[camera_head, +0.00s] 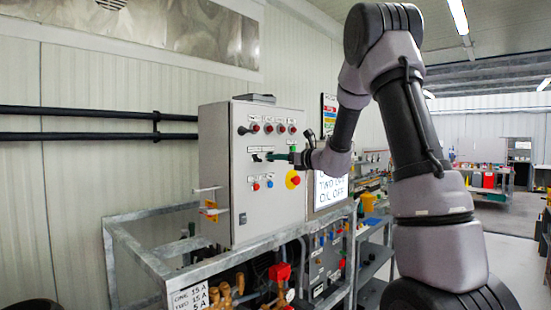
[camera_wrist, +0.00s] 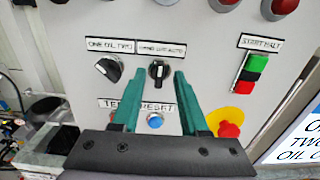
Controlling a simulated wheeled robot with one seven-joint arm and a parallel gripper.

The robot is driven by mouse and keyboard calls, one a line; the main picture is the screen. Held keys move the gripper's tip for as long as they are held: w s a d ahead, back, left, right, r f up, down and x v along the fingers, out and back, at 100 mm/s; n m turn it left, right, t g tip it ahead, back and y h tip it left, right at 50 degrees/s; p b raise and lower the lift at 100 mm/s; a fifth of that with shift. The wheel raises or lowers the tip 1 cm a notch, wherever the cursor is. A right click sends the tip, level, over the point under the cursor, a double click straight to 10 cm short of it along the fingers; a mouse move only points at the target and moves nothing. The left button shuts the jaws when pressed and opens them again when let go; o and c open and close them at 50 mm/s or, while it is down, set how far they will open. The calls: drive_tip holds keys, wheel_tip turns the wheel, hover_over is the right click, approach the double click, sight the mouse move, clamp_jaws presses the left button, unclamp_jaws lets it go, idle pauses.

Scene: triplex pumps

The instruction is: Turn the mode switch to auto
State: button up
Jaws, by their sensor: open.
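The mode switch (camera_wrist: 158,70) is a black rotary knob with a white pointer mark on the grey control panel, under a small white label that is hard to read. Its pointer looks roughly upright. My gripper (camera_wrist: 158,75) is open in the wrist view, its two green fingers on either side of the knob; I cannot tell whether they touch it. In the head view my gripper (camera_head: 272,157) is at the panel face, and its fingers hide the switch there. A second black knob (camera_wrist: 109,68), labelled ONE OIL TWO, is just left of the fingers, its pointer tilted.
Below are a blue button (camera_wrist: 155,120) by the RESET label and a red emergency stop (camera_wrist: 229,129) on yellow. A green, black and red START/HALT block (camera_wrist: 250,74) is to the right. Red lamps (camera_head: 268,128) line the panel top. A metal rail frame (camera_head: 150,262) stands in front.

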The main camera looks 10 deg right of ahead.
drive_tip(key=shift+w+a, duration=0.45)
drive_tip(key=shift+w, duration=0.15)
clamp_jaws()
drive_tip(key=shift+m, duration=0.3)
drive_tip(key=shift+d+f+m, duration=0.1)
drive_tip(key=shift+m, duration=4)
